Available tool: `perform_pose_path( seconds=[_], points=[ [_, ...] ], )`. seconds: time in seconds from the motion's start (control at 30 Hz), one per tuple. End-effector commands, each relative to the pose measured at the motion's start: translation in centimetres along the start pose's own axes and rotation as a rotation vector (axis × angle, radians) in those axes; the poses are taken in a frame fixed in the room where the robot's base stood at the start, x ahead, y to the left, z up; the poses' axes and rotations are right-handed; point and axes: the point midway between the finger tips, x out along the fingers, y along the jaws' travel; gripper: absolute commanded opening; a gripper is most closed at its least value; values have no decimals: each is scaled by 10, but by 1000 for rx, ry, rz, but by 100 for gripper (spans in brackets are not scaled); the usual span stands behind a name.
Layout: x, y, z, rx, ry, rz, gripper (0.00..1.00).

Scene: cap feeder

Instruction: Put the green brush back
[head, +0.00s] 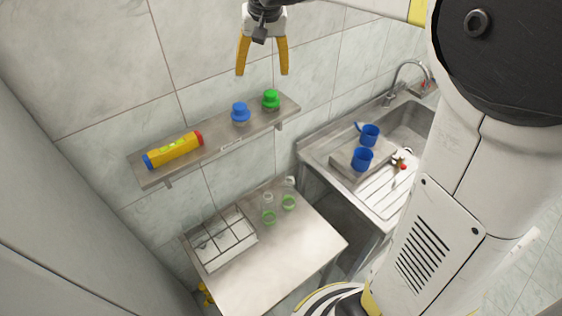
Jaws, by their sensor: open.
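My gripper (263,72) has yellow fingers spread apart with nothing between them. It hangs at the top of the head view, above the wall shelf in the picture. A green-topped item (271,99) stands upright at the shelf's right end. I cannot tell whether it is the green brush or a capped container. No other brush shape is clear.
The wall shelf (215,150) also holds a blue-topped item (240,112) and a yellow tube (174,149). A divided tray (222,240) sits on the steel table (285,262), whose front is clear. Two blue mugs (362,158) stand by the sink (408,122) at right.

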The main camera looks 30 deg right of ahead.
Motion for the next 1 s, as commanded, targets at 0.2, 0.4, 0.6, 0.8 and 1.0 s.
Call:
perform_pose_path(
  seconds=[0.2, 0.4, 0.6, 0.8, 1.0],
  points=[
    [-23, 1, 94, -120, 117, -37, 77],
    [-16, 10, 179, -227, 225, -66, 77],
    [6, 18, 237, -304, 306, -85, 77],
    [16, 21, 256, -331, 336, -91, 77],
    [16, 21, 256, -332, 337, -91, 77]
  ],
)
